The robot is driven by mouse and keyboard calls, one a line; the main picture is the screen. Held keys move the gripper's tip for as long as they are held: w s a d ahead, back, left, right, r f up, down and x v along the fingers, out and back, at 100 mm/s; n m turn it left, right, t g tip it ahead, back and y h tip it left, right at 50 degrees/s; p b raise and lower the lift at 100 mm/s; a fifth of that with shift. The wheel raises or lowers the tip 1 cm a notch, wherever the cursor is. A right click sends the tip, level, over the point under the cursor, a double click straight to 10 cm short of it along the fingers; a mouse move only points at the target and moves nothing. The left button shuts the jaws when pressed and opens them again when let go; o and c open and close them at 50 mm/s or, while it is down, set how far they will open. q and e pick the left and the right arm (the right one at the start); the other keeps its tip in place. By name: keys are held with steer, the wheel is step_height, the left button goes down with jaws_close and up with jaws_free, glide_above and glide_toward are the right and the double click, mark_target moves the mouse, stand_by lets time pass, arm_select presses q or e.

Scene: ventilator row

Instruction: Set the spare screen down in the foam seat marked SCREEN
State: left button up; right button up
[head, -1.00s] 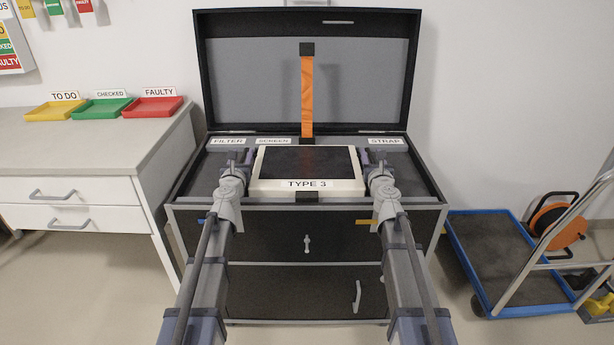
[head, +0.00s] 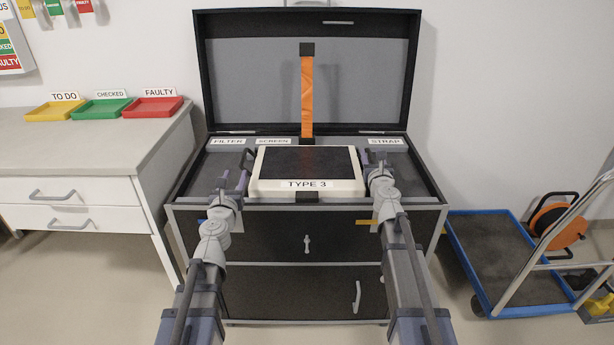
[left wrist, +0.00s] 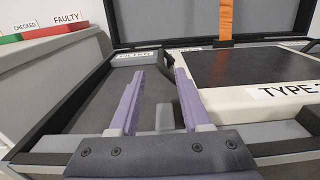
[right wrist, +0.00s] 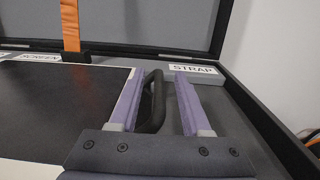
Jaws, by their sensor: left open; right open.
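The spare screen (head: 307,167), a cream-framed dark panel labelled TYPE 3, lies face up in the middle of the open case, below the SCREEN label (head: 273,141). Whether it is fully down in its seat is hidden. My left gripper (head: 236,178) is open and empty, to the left of the screen and clear of its left handle (head: 248,158). My right gripper (head: 376,162) is open at the screen's right side. In the right wrist view the black right handle (right wrist: 152,100) stands between its spread fingers.
The case lid (head: 370,70) stands open behind, with an orange strap (head: 307,95) hanging from it. FILTER (head: 228,141) and STRAP (head: 385,141) labels flank the seat. A counter (head: 90,145) with trays is at left; a blue-edged trolley (head: 490,255) is at right.

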steer(key=s, duration=1.2)
